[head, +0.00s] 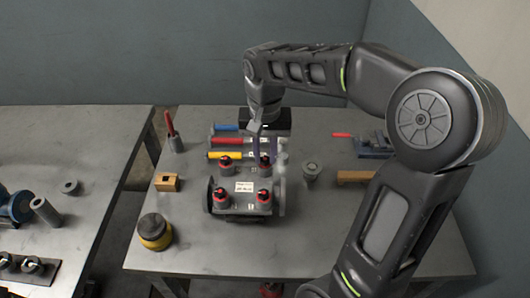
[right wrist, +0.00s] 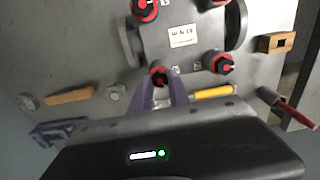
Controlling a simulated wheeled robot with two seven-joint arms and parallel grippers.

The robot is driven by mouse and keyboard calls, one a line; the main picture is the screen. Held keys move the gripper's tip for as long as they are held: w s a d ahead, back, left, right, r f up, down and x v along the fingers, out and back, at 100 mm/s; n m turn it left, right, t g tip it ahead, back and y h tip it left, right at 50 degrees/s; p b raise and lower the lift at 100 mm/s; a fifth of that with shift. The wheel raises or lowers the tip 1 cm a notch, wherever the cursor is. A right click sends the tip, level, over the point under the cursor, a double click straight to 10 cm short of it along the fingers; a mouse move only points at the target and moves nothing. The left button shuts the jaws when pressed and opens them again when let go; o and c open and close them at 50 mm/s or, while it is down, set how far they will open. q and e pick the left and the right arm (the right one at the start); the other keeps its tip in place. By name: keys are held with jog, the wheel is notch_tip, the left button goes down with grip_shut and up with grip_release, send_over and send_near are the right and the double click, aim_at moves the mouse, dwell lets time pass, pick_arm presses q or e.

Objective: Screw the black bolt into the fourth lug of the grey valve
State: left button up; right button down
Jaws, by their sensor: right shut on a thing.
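The grey valve (head: 236,208) lies on the table with a white label (head: 244,187) on top and red-ringed black bolts at its corner lugs. Bolts show at back left (head: 225,163), front left (head: 220,195) and front right (head: 263,197). My right gripper (head: 265,152) points down at the back-right lug, its purple fingers shut on the black bolt (head: 265,163). In the right wrist view that bolt (right wrist: 160,75) stands at the lug between the fingertips (right wrist: 164,88); how deep it sits I cannot tell. My left gripper is not in view.
Blue, red and yellow-handled tools (head: 222,155) lie behind the valve. A grey round part (head: 310,171), a wooden handle (head: 356,176) and a blue vise (head: 374,148) are right. A wooden block (head: 167,182) and a black-yellow round thing (head: 155,231) are left. The front table is clear.

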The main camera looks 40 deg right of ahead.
dwell(0.5)
jog(key=m, duration=0.6)
jog(key=shift+b, duration=0.3)
jog(key=m, duration=0.7)
jog(key=m+b, duration=0.1)
jog(key=m, duration=0.4)
jog(key=shift+f+m, duration=0.1)
jog(key=shift+m, duration=0.3)
jog(key=m, duration=0.5)
jog(key=c, duration=1.4)
grip_release()
